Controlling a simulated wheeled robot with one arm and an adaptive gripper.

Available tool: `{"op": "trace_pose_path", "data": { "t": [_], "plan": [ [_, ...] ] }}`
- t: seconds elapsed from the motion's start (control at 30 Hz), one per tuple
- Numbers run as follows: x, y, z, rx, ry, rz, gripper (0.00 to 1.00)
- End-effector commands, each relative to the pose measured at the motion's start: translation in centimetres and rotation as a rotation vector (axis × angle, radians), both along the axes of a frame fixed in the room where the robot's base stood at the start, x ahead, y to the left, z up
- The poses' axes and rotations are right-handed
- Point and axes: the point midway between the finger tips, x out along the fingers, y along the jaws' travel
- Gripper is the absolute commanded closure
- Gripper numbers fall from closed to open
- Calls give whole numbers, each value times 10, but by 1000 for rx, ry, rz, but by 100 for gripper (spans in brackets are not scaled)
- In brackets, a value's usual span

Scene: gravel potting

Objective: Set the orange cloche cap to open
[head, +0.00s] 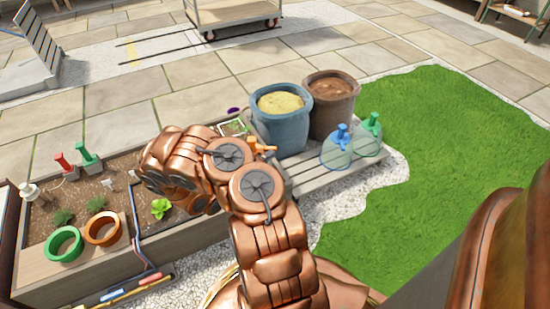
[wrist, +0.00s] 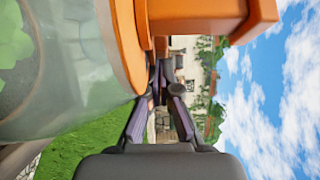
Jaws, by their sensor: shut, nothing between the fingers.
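The orange cloche cap (wrist: 200,15) fills the top of the wrist view, which is turned on its side. Below and left of it is the clear cloche (wrist: 60,100), with an orange collar (wrist: 122,42) and green leaves inside. In the head view only a bit of the orange cap (head: 262,147) shows past my arm, and the cloche body is hidden. My gripper (wrist: 157,78) is shut and empty. Its fingertips are close beside the cap and collar; I cannot tell whether they touch. In the head view my gripper is hidden behind my arm.
A blue cloche (head: 337,152) and a green cloche (head: 369,138) stand right on the slatted bench (head: 310,178). Behind are a blue tub of yellow grit (head: 278,132) and a brown tub (head: 331,108). A planter (head: 75,270) with plants and rings is at left. Grass lies right.

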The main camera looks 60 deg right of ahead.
Motion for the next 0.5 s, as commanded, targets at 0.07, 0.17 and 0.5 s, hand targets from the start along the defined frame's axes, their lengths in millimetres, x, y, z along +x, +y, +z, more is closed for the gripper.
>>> {"op": "trace_pose_path", "data": {
  "t": [0.07,0.17,0.5],
  "plan": [
    [2,0,-1,-1,-1,3,100],
    [3,-1,0,-1,0,6,100],
    [4,-2,1,-1,0,7,100]
  ]
}}
